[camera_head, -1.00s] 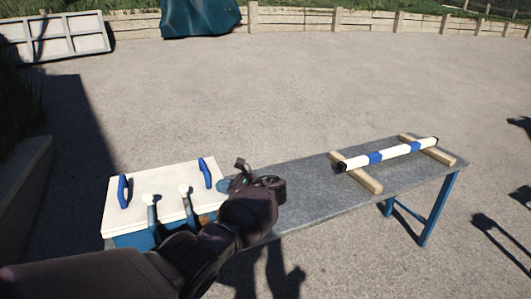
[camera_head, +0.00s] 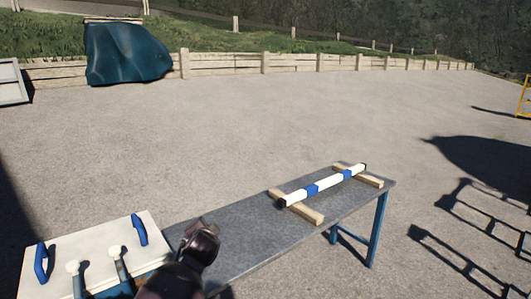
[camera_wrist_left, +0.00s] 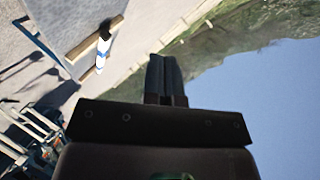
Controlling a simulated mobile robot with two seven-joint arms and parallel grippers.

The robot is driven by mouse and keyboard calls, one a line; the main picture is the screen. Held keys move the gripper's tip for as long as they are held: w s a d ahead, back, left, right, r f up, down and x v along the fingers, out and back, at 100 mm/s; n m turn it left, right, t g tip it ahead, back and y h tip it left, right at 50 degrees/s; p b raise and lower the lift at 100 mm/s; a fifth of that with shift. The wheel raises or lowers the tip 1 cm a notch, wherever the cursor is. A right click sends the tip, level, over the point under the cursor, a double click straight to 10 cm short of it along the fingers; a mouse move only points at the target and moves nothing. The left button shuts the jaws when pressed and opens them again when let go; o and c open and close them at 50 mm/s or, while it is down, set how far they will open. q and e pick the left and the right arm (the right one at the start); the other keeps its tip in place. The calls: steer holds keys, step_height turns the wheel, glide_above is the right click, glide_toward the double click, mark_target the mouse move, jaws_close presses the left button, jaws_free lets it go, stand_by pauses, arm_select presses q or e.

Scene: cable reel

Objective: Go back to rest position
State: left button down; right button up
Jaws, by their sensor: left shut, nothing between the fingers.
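My left gripper (camera_head: 201,232) is in the head view above the metal-topped table (camera_head: 240,232), to the right of the white board with blue handles. In the left wrist view its fingers (camera_wrist_left: 165,72) are closed together with nothing between them. A white bar with blue bands (camera_head: 325,185) rests across two wooden blocks on the right part of the table, apart from the gripper. The bar also shows in the left wrist view (camera_wrist_left: 102,58), at the upper left. My right gripper is in neither view.
The white board (camera_head: 95,250) has two blue handles (camera_head: 41,263) and two white-topped grey levers (camera_head: 117,262) on the table's left end. Open gravel lies around the table. A blue covered heap (camera_head: 125,52) stands by a low wooden wall at the back.

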arm_select(q)
steer(key=s+a+f+n, duration=0.3)
steer(key=s+f, duration=0.3)
steer(key=s, duration=0.8)
steer(key=s+a+f+n+g+h, duration=0.1)
steer(key=s+f, duration=0.5)
steer(key=s, duration=0.9)
steer(key=s+a+f+n+h, duration=0.1)
steer(key=s+a+f+n, duration=0.3)
steer(key=s, duration=1)
step_height(320, 180, down, 3)
steer(key=shift+s+a+f+n+g, duration=0.1)
steer(key=shift+s+a+n+g, duration=0.15)
steer(key=shift+a, duration=0.5)
